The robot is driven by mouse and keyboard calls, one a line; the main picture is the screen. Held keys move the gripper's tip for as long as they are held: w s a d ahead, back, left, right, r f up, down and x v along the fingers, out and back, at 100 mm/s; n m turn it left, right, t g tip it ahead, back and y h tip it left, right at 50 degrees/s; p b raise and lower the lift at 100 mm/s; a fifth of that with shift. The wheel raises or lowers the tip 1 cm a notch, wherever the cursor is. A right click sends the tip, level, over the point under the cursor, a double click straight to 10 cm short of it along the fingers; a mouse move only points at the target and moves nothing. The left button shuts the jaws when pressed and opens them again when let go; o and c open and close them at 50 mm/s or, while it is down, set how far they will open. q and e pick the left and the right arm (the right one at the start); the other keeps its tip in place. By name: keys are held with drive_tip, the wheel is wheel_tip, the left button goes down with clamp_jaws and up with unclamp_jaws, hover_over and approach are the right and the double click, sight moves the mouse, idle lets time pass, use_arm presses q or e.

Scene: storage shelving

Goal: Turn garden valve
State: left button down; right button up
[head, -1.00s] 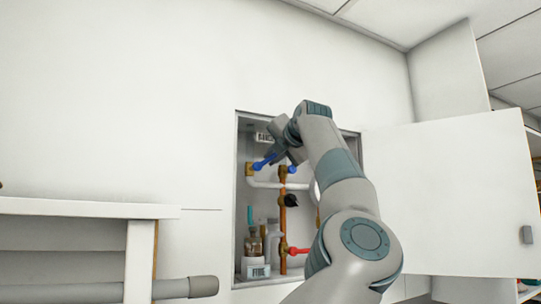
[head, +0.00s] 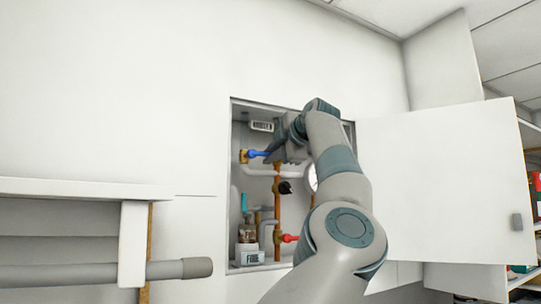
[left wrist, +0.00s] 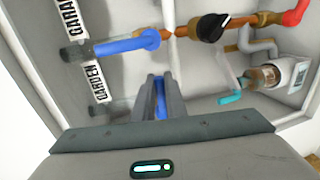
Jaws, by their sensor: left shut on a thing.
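The garden valve's blue lever (head: 257,154) is at the upper left inside the open wall cabinet. It points right from its brass body and looks about level. My left gripper (head: 272,154) is at the lever's right end. In the left wrist view, the gripper (left wrist: 160,98) is shut on the blue lever (left wrist: 158,88), which shows between its fingers. A label reading GARDEN (left wrist: 88,82) is to the left there. A second blue lever (left wrist: 125,44) lies across above the fingers, near a partly cut-off label starting GARA (left wrist: 70,17). My right gripper is not in view.
The cabinet door (head: 440,185) stands open at the right. A white shelf (head: 75,188) is at the lower left.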

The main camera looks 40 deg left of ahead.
use_arm(q)
drive_tip(key=shift+f, duration=0.1)
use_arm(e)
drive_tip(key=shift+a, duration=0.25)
use_arm(q)
drive_tip(key=c, duration=1.8)
unclamp_jaws()
drive_tip(key=shift+a, duration=0.1)
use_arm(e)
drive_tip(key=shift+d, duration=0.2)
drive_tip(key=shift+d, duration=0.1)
